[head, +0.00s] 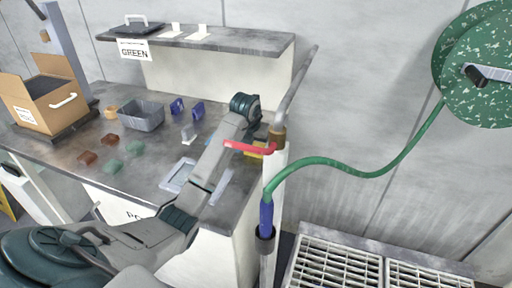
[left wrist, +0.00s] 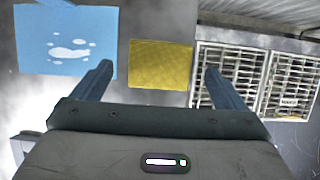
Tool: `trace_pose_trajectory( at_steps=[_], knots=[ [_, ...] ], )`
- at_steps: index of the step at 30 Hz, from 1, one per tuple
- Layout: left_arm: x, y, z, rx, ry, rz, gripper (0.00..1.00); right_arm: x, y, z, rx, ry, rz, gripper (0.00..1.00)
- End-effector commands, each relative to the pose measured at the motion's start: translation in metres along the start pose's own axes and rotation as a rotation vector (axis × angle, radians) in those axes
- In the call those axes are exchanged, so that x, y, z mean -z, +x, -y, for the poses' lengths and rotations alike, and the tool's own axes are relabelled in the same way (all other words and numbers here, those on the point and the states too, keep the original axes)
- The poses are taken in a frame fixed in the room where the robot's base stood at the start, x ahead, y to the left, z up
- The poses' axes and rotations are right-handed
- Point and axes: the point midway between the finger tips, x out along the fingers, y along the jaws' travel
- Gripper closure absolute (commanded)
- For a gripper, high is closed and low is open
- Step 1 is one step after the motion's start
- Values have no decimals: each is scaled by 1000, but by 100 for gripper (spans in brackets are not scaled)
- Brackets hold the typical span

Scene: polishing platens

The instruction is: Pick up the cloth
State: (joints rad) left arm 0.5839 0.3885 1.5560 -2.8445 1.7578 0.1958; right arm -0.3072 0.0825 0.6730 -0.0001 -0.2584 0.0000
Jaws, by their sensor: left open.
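A yellow quilted cloth (left wrist: 160,65) lies flat in the left wrist view, between the two fingers of my left gripper (left wrist: 158,70). The fingers are apart and nothing is between their tips that I can see held. My right gripper is not in view.
A blue sheet with white blotches (left wrist: 68,40) lies left of the cloth. A pipe with a red handle (head: 250,149) and green hose (head: 350,174) stands at the bench's right end. A floor grate (head: 340,268) is beyond. A grey bin (head: 141,118) and cardboard box (head: 50,105) stand left.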

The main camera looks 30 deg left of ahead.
Motion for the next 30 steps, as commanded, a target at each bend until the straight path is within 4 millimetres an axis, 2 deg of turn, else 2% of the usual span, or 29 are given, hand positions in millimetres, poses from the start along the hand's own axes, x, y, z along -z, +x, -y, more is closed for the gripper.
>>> trace_pose_trajectory(
  at_steps=[6,12,14,20,22,23,30],
  knots=[
    [-1,20,0,0,1,1,6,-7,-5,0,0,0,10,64],
    [0,21,0,0,1,2,6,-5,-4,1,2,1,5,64],
    [0,21,0,0,1,2,14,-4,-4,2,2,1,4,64],
    [0,21,0,0,1,1,53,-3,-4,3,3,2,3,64],
    [-1,21,0,0,1,2,54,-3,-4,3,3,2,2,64],
    [-1,21,0,0,1,2,58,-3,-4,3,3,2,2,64],
    [-3,16,0,0,0,3,58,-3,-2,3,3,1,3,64]
  ],
)
